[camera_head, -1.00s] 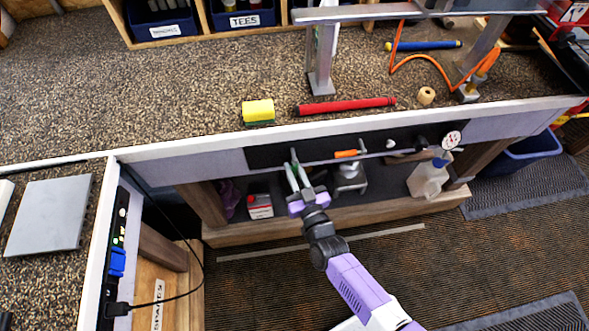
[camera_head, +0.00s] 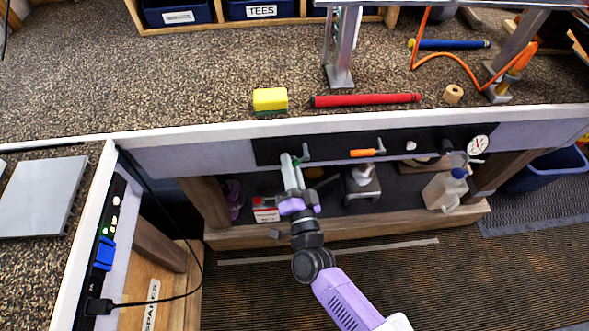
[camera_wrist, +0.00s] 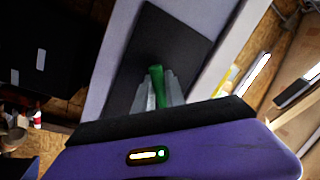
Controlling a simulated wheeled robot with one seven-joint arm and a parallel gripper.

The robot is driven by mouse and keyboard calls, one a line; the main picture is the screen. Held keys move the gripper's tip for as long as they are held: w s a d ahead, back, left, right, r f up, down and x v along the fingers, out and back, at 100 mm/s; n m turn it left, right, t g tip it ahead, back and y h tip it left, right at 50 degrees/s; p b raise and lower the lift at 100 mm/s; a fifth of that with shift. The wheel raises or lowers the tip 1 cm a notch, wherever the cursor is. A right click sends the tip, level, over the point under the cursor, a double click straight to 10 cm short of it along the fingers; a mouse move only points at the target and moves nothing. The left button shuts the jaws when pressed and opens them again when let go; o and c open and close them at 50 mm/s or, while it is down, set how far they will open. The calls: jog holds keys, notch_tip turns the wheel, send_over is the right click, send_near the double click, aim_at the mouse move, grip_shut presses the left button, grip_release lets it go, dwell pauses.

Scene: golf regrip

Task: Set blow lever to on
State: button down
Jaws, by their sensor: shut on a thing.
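A black control panel (camera_head: 330,152) runs along the front face of the bench. At its left end is a lever with a green handle (camera_head: 286,160) and a grey part (camera_head: 306,152) beside it. My gripper (camera_head: 290,172) reaches up to it from below, shut on the green handle. In the wrist view the green handle (camera_wrist: 156,80) stands between the fingertips (camera_wrist: 158,98), in front of the dark panel (camera_wrist: 150,45). An orange lever (camera_head: 367,152) sits level further right on the panel. I cannot read a label that says which lever is blow.
A white knob (camera_head: 411,146) and a round gauge (camera_head: 478,144) are further right on the panel. A yellow sponge (camera_head: 270,99) and a red grip (camera_head: 366,100) lie on the bench above. A red-and-white can (camera_head: 265,211) and a white jug (camera_head: 445,191) stand on the shelf below.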

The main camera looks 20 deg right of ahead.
jog(key=m, duration=0.1)
jog(key=r+m+h+b, duration=0.1)
jog(key=m, duration=0.1)
jog(key=a+m, duration=0.1)
jog(key=m, duration=0.1)
jog(key=shift+w+r+b, duration=0.1)
jog(key=shift+r+b, duration=0.2)
jog(key=shift+r+m+h+b, duration=0.2)
jog(key=shift+r+m+h, duration=0.2)
jog(key=shift+m, duration=0.75)
jog(key=shift+r+m+h+b, duration=0.15)
jog(key=shift+r+m+h, duration=0.2)
jog(key=shift+m, duration=0.8)
jog(key=c, duration=1.4)
grip_release()
jog(key=shift+r, duration=0.1)
jog(key=shift+b+v, duration=0.55)
jog(key=shift+v, duration=3.35)
jog(key=shift+w+a, duration=0.1)
